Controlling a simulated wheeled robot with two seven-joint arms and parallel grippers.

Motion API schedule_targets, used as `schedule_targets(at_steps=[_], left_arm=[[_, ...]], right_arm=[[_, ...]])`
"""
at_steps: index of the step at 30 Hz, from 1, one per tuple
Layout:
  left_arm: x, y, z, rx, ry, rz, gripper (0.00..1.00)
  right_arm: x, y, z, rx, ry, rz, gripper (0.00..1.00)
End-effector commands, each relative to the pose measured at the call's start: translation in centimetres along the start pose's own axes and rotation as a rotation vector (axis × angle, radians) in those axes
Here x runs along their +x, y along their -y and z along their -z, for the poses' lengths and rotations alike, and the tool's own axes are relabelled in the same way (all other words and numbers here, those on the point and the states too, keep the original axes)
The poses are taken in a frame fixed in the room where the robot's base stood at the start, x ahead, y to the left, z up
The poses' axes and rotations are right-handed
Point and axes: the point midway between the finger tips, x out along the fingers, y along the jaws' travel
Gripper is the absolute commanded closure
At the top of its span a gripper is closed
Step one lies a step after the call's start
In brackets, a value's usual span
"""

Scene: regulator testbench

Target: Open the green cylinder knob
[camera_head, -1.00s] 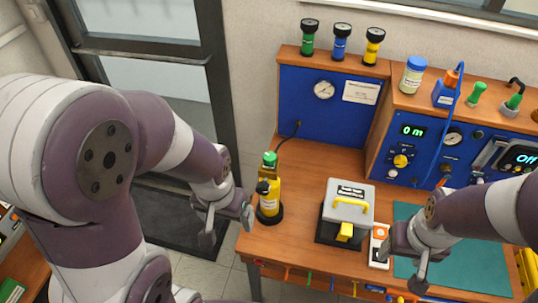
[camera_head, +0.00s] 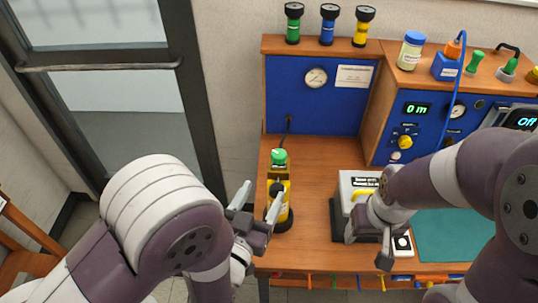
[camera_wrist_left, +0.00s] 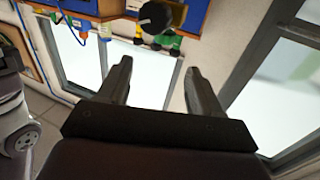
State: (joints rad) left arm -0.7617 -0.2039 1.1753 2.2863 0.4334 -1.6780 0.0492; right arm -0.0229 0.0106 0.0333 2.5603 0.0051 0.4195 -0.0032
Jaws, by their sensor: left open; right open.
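My right gripper (camera_head: 367,247) is open in front of the grey-lidded box (camera_head: 350,182).
A blue panel with a gauge (camera_head: 316,78) is behind the cylinder. A teal mat (camera_head: 455,235) lies at right. Wooden tabletop is free between cylinder and box.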

Motion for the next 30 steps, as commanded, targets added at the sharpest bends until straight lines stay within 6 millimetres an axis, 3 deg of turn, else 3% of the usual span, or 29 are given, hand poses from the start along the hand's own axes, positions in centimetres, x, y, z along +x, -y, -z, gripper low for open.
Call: schedule_targets(at_steps=[9, 15, 21, 30], left_arm=[[6.9, 0.2, 0.3, 0.000, 0.000, 0.004, 0.35], [10.3, 0.2, 0.2, 0.001, 0.001, 0.003, 0.35], [11.9, 0.1, 0.1, 0.000, 0.002, 0.002, 0.35], [12.2, 0.1, 0.1, 0.001, 0.001, 0.002, 0.35]], right_arm=[[-1.7, 0.0, 0.2, 0.000, 0.000, 0.000, 0.35], [-2.2, 0.0, 0.3, 0.000, 0.000, 0.000, 0.35], [-2.5, 0.0, 0.3, 0.000, 0.000, 0.000, 0.35], [-2.5, 0.0, 0.3, 0.000, 0.000, 0.000, 0.35]])
